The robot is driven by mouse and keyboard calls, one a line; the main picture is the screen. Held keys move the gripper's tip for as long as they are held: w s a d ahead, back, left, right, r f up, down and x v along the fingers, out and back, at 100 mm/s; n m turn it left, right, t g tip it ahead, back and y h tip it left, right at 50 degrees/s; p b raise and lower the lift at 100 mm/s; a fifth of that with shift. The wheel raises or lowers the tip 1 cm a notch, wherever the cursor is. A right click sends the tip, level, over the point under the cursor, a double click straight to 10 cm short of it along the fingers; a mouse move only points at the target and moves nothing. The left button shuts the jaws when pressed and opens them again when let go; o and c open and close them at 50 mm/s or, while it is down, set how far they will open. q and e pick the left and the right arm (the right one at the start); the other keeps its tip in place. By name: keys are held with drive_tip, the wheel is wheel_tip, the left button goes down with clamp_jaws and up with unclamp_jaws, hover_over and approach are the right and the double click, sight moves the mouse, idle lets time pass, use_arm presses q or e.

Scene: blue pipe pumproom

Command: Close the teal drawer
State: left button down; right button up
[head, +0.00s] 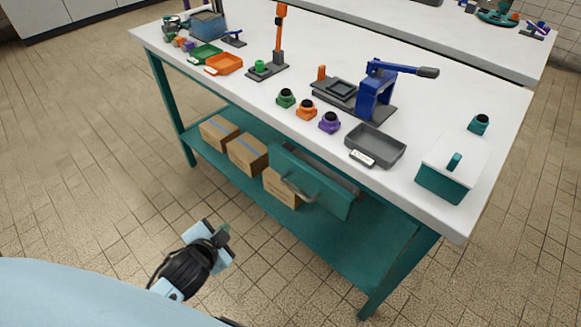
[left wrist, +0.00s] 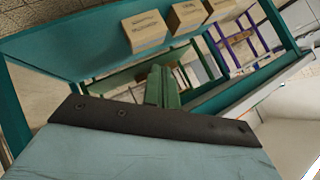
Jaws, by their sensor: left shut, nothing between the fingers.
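The teal drawer (head: 330,197) hangs under the white-topped workbench in the head view and is pulled out toward me. Its front carries a grey bar handle (head: 297,188), and part of its grey inside shows behind the front. My left gripper (head: 224,228) is shut and empty, low over the floor, to the left of the drawer front and apart from it. My right gripper is not in view.
The white workbench (head: 250,90) holds small parts, trays, a blue press (head: 375,92) and a teal box (head: 445,180). Cardboard boxes (head: 247,152) stand on the teal lower shelf (head: 345,240). The tiled floor before the bench is clear.

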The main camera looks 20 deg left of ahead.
use_arm(q)
drive_tip(key=w+r+m+t+h, duration=0.2)
drive_tip(key=w+r+m+t, duration=0.2)
drive_tip(key=r+m+t, duration=0.1)
drive_tip(key=m+t+h, duration=0.2)
drive_tip(key=m+h, duration=0.5)
drive_tip(key=m, duration=0.3)
approach(293, 163)
drive_tip(key=b+x, duration=0.2)
drive_tip(key=x, duration=0.3)
drive_tip(key=shift+d+r, duration=0.1)
drive_tip(key=shift+r, duration=0.05)
drive_tip(key=shift+x, duration=0.9)
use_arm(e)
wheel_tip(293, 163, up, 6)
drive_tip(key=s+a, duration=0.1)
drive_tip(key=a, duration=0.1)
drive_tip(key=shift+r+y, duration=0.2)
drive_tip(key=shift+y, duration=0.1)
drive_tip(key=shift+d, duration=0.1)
